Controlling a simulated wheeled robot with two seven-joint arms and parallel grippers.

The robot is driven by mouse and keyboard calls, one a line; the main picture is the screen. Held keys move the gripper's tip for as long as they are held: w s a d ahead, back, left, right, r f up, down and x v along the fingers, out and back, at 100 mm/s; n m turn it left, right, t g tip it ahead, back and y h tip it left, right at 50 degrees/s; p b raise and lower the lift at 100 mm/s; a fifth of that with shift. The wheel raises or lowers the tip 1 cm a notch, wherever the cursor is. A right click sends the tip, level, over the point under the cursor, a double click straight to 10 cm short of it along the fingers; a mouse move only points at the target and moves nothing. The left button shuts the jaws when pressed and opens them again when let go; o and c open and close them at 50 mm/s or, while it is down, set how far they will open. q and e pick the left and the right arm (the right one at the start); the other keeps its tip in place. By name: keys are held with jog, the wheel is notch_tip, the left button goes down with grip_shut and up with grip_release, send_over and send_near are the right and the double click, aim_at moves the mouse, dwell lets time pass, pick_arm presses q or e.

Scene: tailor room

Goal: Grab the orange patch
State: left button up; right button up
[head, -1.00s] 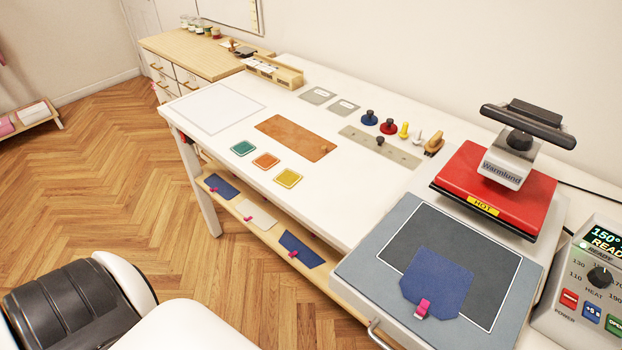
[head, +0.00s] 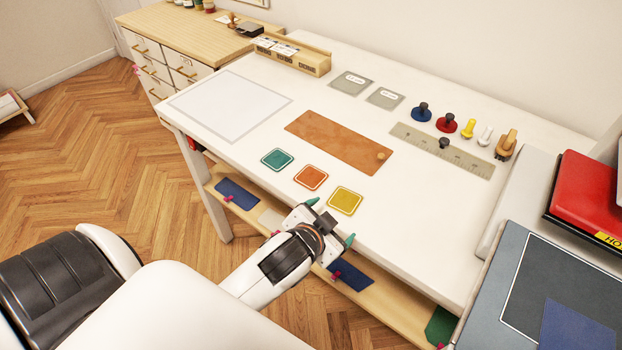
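The orange patch (head: 311,177) is a small square with a pale border. It lies flat on the white table (head: 420,235) near its front edge, between the teal patch (head: 277,160) and the yellow patch (head: 345,200). My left gripper (head: 330,221) is at the table's front edge, just in front of the orange and yellow patches. Its two teal fingertips are spread apart with nothing between them. The orange patch is in full view and apart from the gripper. My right gripper is not in view.
A brown leather piece (head: 338,143) lies behind the patches. A ruler (head: 440,150), several knobbed stamps and two grey cards are farther back. A white sheet (head: 231,102) lies at left. The red heat press (head: 585,195) stands at right. A shelf with blue pieces runs below.

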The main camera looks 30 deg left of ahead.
pick_arm(q)
jog(key=w+d+r+m+t+h, duration=0.25)
jog(key=w+r+t, duration=0.35)
jog(key=r, duration=0.4)
jog(key=w+d+r+m+g+h, duration=0.1)
jog(key=d+r+m+g+h, duration=0.2)
jog(key=d+r+m+h, duration=0.65)
jog(key=w+d+r+m+g+h, duration=0.1)
jog(key=d+m+g+h, duration=0.5)
jog(key=m, duration=0.8)
jog(key=m+g+y+p, duration=0.2)
jog(key=m+g+y, duration=0.55)
jog(key=y, duration=0.95)
send_over(311, 177)
jog(key=shift+n+g, duration=0.35)
jog(key=f, duration=1.6)
jog(key=shift+w+d+f, duration=0.2)
jog(key=shift+w+d, duration=0.05)
jog(key=shift+w, duration=0.05)
jog(key=f, duration=0.1)
jog(key=f+p, duration=0.1)
jog(key=f, duration=0.1)
jog(key=f+p, duration=0.1)
jog(key=shift+s+a+f, duration=0.25)
jog(key=shift+s+f, duration=0.05)
jog(key=shift+f, duration=0.7)
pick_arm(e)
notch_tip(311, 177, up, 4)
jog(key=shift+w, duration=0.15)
